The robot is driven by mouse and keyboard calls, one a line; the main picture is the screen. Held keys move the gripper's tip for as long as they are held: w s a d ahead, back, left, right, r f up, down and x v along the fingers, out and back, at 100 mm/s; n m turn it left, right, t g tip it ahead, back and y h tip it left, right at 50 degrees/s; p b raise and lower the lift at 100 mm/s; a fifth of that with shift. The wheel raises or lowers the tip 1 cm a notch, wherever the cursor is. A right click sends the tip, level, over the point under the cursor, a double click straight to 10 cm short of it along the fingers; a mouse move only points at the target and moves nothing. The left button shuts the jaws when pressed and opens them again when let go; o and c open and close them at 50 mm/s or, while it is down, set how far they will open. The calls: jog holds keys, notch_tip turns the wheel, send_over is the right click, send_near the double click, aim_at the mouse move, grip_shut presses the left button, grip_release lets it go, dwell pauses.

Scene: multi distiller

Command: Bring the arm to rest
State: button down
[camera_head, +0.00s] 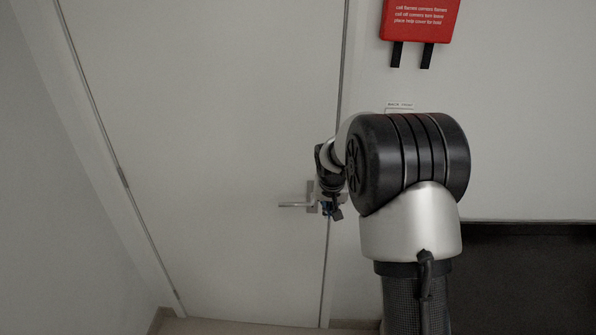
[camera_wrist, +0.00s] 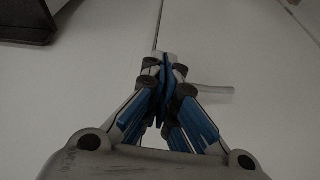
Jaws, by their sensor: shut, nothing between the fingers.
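My gripper (camera_wrist: 165,75) is shut and empty in the wrist view, its blue-padded fingers together. In the head view my gripper (camera_head: 331,212) shows small and partly hidden by my arm, close to a silver door handle (camera_head: 293,205). The handle is a horizontal lever on the right side of a pale door (camera_head: 210,120). In the wrist view the handle (camera_wrist: 215,90) shows to the right, partly behind the fingers. I cannot tell whether the fingers touch it. The door looks shut in its frame. My arm reaches up and bends toward the door.
A red sign box (camera_head: 420,18) with two black straps hangs on the wall at upper right. A dark panel (camera_head: 525,275) stands low at the right. A plain wall (camera_head: 60,200) is at the left. A strip of floor shows at the bottom.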

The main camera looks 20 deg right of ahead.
jog(key=s+a+r+n+b, duration=0.1)
jog(key=s+a+r, duration=0.3)
jog(key=s+r, duration=0.4)
jog(key=s+a+r+n+b, duration=0.1)
jog(key=s+a+r, duration=0.3)
jog(key=s, duration=0.5)
jog(key=s+a+f+n+y+b, duration=0.1)
jog(key=s+a, duration=0.3)
jog(key=s, duration=1.7)
jog(key=shift+s+a+n+t+y+b, duration=0.2)
jog(key=shift+s+n+t+y+b, duration=0.15)
jog(key=shift+n+b, duration=0.5)
jog(key=shift+w, duration=0.2)
